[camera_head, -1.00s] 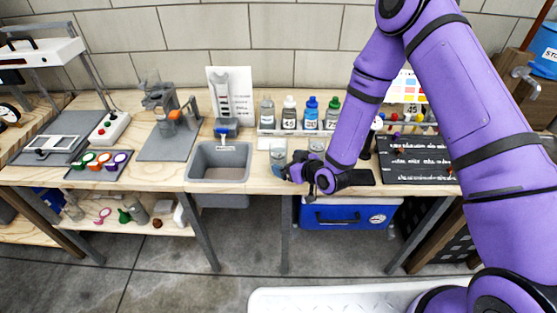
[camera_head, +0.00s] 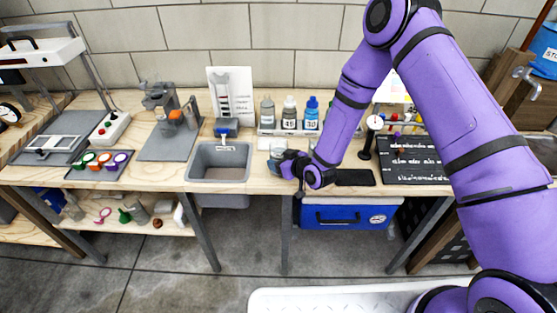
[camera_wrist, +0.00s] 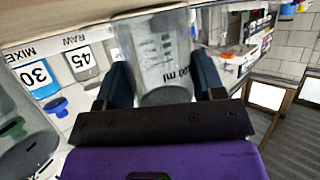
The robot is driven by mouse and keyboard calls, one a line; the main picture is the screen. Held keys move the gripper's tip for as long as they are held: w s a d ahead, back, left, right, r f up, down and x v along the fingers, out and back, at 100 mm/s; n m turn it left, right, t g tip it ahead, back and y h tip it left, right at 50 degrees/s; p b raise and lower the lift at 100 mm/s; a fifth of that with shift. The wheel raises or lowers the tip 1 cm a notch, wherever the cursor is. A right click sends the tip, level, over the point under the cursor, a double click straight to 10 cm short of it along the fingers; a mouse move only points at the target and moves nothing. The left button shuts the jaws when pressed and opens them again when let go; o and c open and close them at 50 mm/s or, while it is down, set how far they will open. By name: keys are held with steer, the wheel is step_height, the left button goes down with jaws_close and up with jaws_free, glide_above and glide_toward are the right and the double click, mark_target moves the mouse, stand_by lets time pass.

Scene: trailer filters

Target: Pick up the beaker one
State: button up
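A clear glass beaker with printed graduations (camera_wrist: 158,50) stands between the two fingers of my gripper (camera_wrist: 163,85) in the wrist view. My fingers sit on either side of it, spread apart, with at most a thin gap at each side. In the head view my gripper (camera_head: 281,164) is low over the front of the bench, right of the sink, and mostly hides the beaker. A second clear glass vessel (camera_wrist: 22,135) is partly in view at the left edge of the wrist view.
The grey sink (camera_head: 219,163) is left of my gripper. Labelled bottles stand in a rack behind, including a blue one (camera_head: 311,114). A dark flat pad (camera_head: 355,177) and a black board (camera_head: 412,160) lie to the right. A blue cooler (camera_head: 348,215) is below the bench.

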mark_target(280, 152)
steer(key=shift+r, duration=0.25)
steer(key=shift+c, duration=0.3)
steer(key=shift+r, duration=1.55)
steer(key=s+d, duration=0.3)
steer(key=s, duration=0.4)
steer(key=s+d+r, duration=0.1)
steer(key=s+d, duration=0.2)
steer(key=s, duration=0.4)
steer(key=shift+s+d+r, duration=0.2)
steer(key=shift+d, duration=0.05)
